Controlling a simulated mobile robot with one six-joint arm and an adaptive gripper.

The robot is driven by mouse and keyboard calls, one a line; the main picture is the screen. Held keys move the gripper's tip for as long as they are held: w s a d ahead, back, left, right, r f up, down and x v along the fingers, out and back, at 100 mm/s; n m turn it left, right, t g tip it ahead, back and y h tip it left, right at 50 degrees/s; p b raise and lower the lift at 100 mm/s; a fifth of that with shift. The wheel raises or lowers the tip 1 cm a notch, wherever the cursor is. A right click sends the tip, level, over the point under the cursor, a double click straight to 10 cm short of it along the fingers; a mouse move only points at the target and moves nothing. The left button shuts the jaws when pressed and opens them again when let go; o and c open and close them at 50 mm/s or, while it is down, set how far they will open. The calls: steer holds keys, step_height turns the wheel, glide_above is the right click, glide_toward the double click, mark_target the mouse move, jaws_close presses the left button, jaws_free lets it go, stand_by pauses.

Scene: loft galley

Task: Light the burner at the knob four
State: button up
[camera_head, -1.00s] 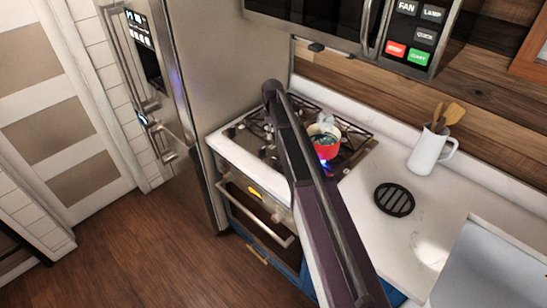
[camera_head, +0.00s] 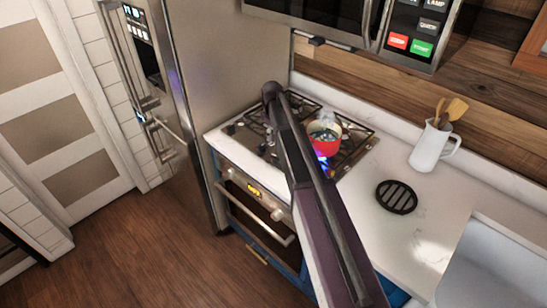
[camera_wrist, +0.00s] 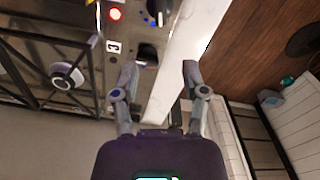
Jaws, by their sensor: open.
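The stove (camera_head: 232,143) has a black-grated top and a front panel with a lit yellow display. A red pot (camera_head: 325,150) sits on a burner with blue flame (camera_head: 322,163) under it. In the wrist view my gripper (camera_wrist: 159,72) is open, its fingers apart, near the panel edge. A dark knob (camera_wrist: 148,53) lies just beyond the fingertips, beside a label "3" (camera_wrist: 113,46). Another knob (camera_wrist: 156,10) and a red light (camera_wrist: 115,14) are at the top. I see no label four. A burner (camera_wrist: 67,75) at left shows no flame. My arm hides part of the stove.
A steel fridge (camera_head: 225,70) stands left of the stove, with a microwave (camera_head: 330,22) above. The counter at right holds a black round trivet (camera_head: 396,197) and a white jug of wooden utensils (camera_head: 432,148). Wooden floor (camera_head: 150,250) lies open in front.

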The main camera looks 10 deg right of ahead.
mark_target(276, 158)
steer(key=shift+f+b, duration=5.1)
steer(key=shift+f, duration=0.3)
jaws_close()
